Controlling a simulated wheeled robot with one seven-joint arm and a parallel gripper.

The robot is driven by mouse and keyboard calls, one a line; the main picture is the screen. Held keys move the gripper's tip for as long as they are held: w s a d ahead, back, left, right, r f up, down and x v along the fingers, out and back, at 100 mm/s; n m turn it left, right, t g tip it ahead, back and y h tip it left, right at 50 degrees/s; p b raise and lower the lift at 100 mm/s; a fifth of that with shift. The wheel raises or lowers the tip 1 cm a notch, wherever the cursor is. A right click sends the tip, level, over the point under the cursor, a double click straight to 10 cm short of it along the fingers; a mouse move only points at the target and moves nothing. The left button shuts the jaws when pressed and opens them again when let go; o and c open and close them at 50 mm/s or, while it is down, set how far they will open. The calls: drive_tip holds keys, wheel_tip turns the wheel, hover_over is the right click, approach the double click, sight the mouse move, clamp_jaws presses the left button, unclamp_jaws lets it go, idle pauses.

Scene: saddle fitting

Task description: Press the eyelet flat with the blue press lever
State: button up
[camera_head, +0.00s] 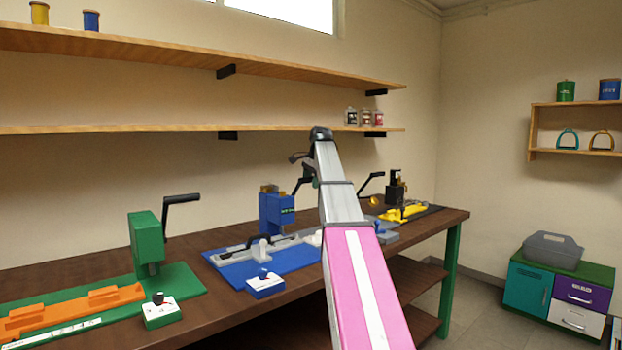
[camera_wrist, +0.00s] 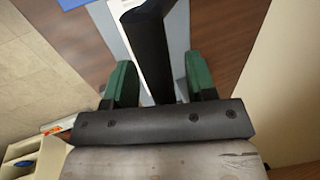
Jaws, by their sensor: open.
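The blue press (camera_head: 277,212) stands on a blue base plate (camera_head: 235,268) in the middle of the bench. Its black lever (camera_head: 304,182) rises on its right, partly hidden behind my arm. My gripper (camera_wrist: 160,80) is open in the wrist view, one green finger on each side of a black bar (camera_wrist: 149,45), which looks like the lever's handle. I cannot tell whether the fingers touch it. In the head view my gripper (camera_head: 302,160) is small and mostly hidden by my wrist, near the lever's top. The eyelet cannot be made out.
A green press (camera_head: 146,242) with its own black lever stands left on the wooden bench (camera_head: 85,262). A black press (camera_head: 396,190) with yellow parts stands right. A white-topped blue box (camera_head: 265,285) sits in front of the blue press. Shelves (camera_head: 180,130) run along the wall behind.

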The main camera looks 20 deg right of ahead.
drive_tip(key=c, duration=0.7)
drive_tip(key=shift+c, duration=0.2)
drive_tip(key=shift+s+d+f, duration=0.3)
drive_tip(key=shift+s+f, duration=0.55)
